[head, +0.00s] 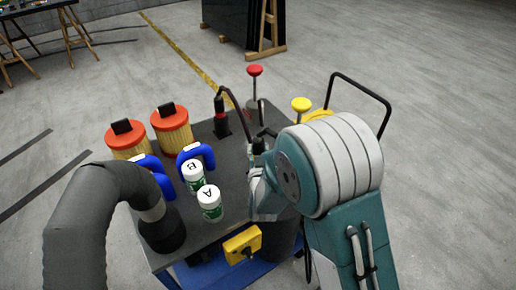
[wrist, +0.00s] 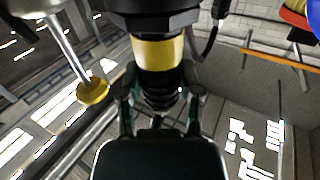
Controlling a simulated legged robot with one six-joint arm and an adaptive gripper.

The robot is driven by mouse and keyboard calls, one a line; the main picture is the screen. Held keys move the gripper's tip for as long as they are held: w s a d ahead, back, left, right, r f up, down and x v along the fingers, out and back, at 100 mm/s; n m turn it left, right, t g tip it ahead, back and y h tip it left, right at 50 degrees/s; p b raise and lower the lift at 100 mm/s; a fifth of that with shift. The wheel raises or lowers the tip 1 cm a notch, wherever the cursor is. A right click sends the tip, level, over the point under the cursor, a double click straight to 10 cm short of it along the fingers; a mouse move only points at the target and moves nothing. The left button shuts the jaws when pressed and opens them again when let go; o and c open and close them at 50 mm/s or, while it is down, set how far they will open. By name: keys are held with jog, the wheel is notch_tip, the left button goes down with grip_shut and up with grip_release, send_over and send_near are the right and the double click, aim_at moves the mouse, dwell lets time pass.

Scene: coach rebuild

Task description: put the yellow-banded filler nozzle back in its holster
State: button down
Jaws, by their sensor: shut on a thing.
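The yellow-banded filler nozzle (wrist: 158,55) shows large in the wrist view, with a black collar above its yellow band and a ribbed black part (wrist: 162,90) below it. My gripper (wrist: 160,108) is shut on that ribbed part, one finger on each side. In the head view my gripper (head: 262,165) is over the right part of the cart top, mostly hidden by my own arm. A dark part of the nozzle (head: 260,145) shows just above it; its yellow band is not clear there. I cannot make out the yellow nozzle's holster.
A red-banded nozzle (head: 220,112) stands upright on the cart top (head: 222,160).

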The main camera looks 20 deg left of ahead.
jog(key=shift+f, duration=0.25)
jog(key=shift+c, duration=1)
grip_release()
jog(key=shift+o, duration=1)
jog(key=shift+s, duration=0.1)
jog(key=v, duration=0.8)
